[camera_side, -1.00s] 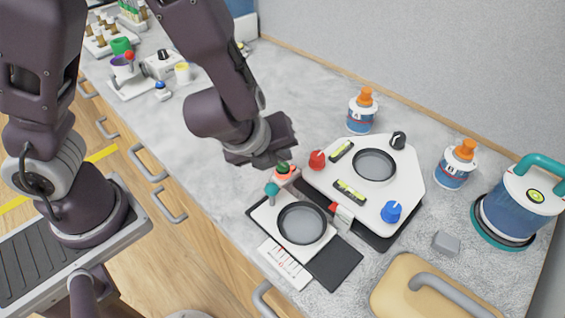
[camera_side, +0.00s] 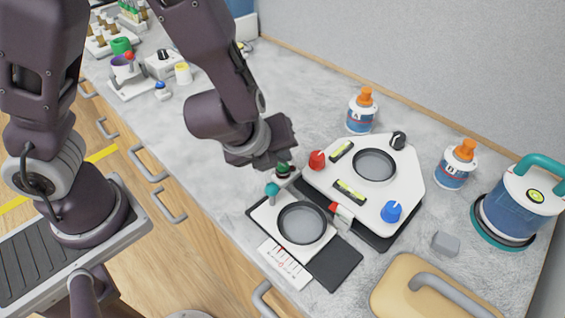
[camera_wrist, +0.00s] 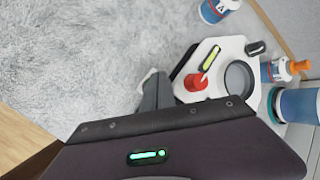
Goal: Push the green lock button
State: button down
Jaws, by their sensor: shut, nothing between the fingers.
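In the wrist view my gripper's grey fingers (camera_wrist: 156,92) point toward the plate, and the button is hidden there.
The white plate (camera_side: 402,165) with red (camera_side: 317,160), blue (camera_side: 391,212) and black (camera_side: 398,140) knobs is just right. Bottles stand behind and right. The counter left of my gripper is clear.

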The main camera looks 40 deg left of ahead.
aim_at(282, 167)
jog(key=shift+r, duration=0.15)
jog(key=shift+r, duration=3)
jog(key=s+a+r+n+g+y, duration=0.1)
jog(key=s+a+r+n+y, duration=0.1)
jog(key=s+a+r+n, duration=0.9)
jog(key=s+d+n+h, duration=0.3)
jog(key=s+n, duration=0.4)
jog(key=n, duration=0.7)
jog(key=shift+s+g, duration=0.15)
jog(key=shift+g, duration=0.15)
